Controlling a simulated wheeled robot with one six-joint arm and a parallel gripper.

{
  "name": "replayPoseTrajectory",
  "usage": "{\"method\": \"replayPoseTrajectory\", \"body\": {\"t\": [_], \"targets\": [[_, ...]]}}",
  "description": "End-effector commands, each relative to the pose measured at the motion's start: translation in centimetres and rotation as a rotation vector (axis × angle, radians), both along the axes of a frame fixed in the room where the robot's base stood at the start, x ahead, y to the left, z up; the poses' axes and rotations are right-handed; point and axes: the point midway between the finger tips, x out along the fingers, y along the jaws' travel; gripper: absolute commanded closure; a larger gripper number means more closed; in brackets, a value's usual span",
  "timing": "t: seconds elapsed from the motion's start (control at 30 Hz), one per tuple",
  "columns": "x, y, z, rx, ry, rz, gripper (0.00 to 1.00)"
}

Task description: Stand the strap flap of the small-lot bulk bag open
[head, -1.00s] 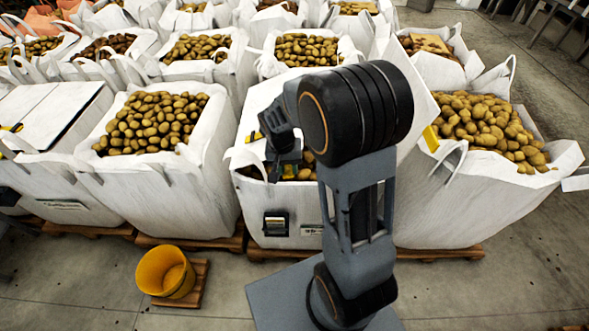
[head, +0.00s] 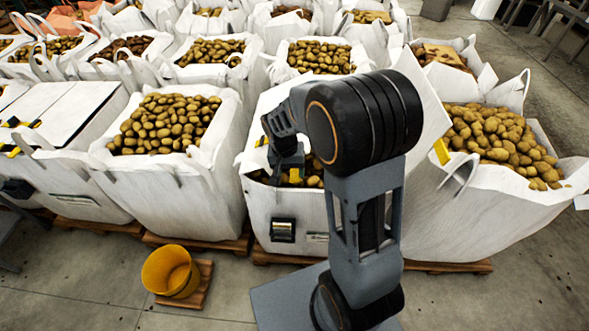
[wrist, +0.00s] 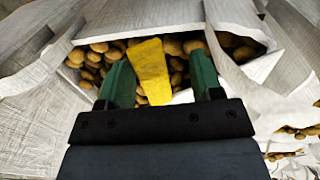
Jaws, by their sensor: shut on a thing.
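The bulk bag (head: 262,205) in front of me is white and holds potatoes; my arm hides much of its opening. My gripper (head: 290,176) is down at that opening. Potatoes show behind the tab. A white panel (wrist: 160,18) stands across the far side of the opening. In the head view, a white panel with a yellow edge piece (head: 441,151) stands tilted right of my arm. Where the held tab joins the bag is hidden.
Open bags of potatoes stand left (head: 185,185) and right (head: 450,215). A bag with white panels over its top (head: 70,105) is at far left. A yellow bucket (head: 168,272) sits on a small wooden pallet. Clear concrete floor (head: 80,285) lies in front.

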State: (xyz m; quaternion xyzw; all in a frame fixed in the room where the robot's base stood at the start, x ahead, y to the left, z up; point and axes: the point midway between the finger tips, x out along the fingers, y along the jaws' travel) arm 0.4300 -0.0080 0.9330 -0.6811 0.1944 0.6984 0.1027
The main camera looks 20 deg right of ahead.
Motion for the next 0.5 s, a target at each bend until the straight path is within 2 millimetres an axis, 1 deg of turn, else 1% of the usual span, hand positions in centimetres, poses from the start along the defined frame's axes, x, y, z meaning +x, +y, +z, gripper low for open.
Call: {"method": "replayPoseTrajectory", "body": {"t": [0.03,0.13,0.27,0.37,0.5], "targets": [[0.0,0.3,-0.1,0.008,-0.001,0.000,0.47],[0.0,0.0,-0.1,0.009,-0.001,-0.002,0.38],[0.0,-0.1,0.3,0.010,-0.003,-0.005,0.38],[0.2,0.0,1.5,0.009,-0.006,-0.005,0.38],[0.4,0.2,4.2,0.009,-0.009,-0.003,0.38]]}}
